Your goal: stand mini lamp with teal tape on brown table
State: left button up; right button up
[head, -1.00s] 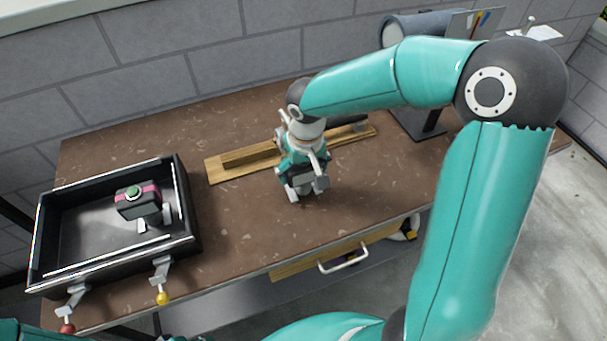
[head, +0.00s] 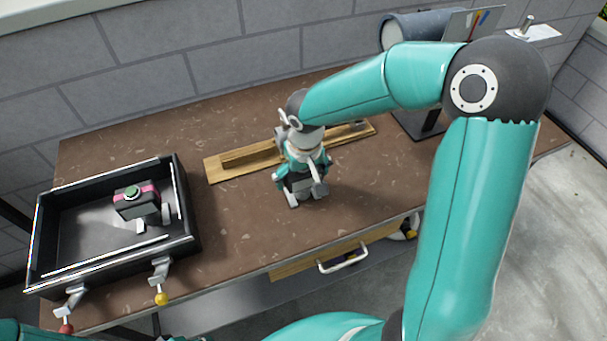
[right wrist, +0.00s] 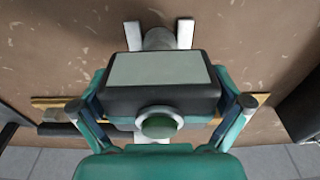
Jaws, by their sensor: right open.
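A mini lamp (right wrist: 160,90) shows in the right wrist view, with a dark body, a pale flat face, a green button and light feet. Teal shows at its sides, but I cannot tell tape from my teal fingers there. My right gripper (head: 303,184) is open, its fingers on either side of this lamp, low over the brown table (head: 240,215). In the head view the gripper mostly hides the lamp; I cannot tell if its feet touch the table. Another mini lamp with pink tape (head: 150,189) stands in the black tray. My left gripper is out of view.
The black tray (head: 183,205) sits at the table's left end. A wooden strip (head: 228,168) lies behind my right gripper. A grey-blue drum (head: 425,35) stands at the back right. A drawer with a white handle (head: 343,262) is below the front edge. Table left of the gripper is clear.

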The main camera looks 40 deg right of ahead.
jog(key=r, duration=0.4)
jog(key=s+r, duration=0.1)
jog(key=r, duration=0.7)
jog(key=shift+s+a, duration=0.2)
